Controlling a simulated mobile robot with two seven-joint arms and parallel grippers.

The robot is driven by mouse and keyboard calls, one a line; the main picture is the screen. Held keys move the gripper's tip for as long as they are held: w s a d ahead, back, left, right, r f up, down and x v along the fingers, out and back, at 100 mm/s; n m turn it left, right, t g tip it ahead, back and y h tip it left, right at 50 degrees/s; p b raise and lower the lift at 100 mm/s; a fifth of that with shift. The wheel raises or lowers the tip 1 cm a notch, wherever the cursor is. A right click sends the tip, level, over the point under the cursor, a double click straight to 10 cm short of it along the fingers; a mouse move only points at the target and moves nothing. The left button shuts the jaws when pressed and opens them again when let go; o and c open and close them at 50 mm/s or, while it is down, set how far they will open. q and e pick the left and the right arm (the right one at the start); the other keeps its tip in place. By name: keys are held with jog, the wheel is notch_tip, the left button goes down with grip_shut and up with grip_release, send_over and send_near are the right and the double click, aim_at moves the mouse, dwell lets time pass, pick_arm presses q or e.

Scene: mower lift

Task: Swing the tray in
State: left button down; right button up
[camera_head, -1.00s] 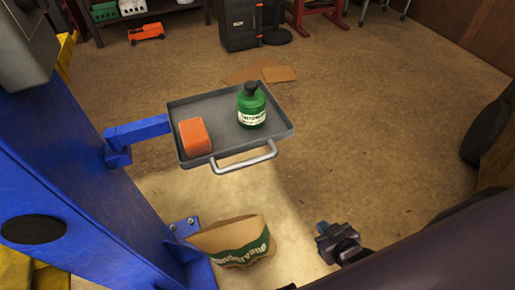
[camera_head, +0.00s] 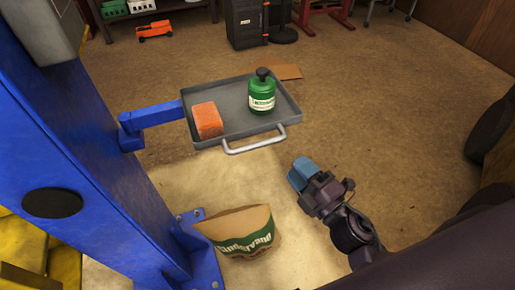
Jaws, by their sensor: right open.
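The grey tray (camera_head: 232,128) sits on a blue swing arm (camera_head: 156,114) that juts right from the blue lift post (camera_head: 75,150). An orange block (camera_head: 207,120) lies at its left side and a green bottle with a black cap (camera_head: 262,95) stands upright at its right. The tray's light metal handle (camera_head: 255,144) runs along its near edge. My right gripper (camera_head: 300,172), with blue fingertips, is below and right of the handle in the picture, apart from it, open and empty. My left gripper is not in view.
A brown bag with a green printed band (camera_head: 238,240) stands on the floor by the post's foot. Floor right of the tray is open.

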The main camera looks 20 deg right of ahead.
aim_at(260, 144)
jog(key=w+a+n, duration=0.1)
jog(key=w+a, duration=0.1)
jog(key=w, duration=0.1)
jog(key=w+a+r+n+y+p, duration=0.1)
jog(key=w+a, duration=0.1)
jog(key=w+a+r+n+y+p, duration=0.1)
jog(key=w+a, duration=0.1)
jog(key=w, duration=0.1)
jog(key=shift+w+a+r+n+g, duration=0.1)
jog(key=shift+w+a+n+g, duration=0.05)
jog(key=shift+w+n+g, duration=0.2)
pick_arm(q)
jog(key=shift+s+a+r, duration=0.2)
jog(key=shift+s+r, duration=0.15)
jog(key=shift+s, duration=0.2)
pick_arm(e)
jog(key=c, duration=0.7)
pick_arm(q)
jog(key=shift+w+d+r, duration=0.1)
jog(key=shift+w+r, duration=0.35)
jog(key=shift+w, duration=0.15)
pick_arm(e)
jog(key=shift+w, duration=0.1)
grip_shut()
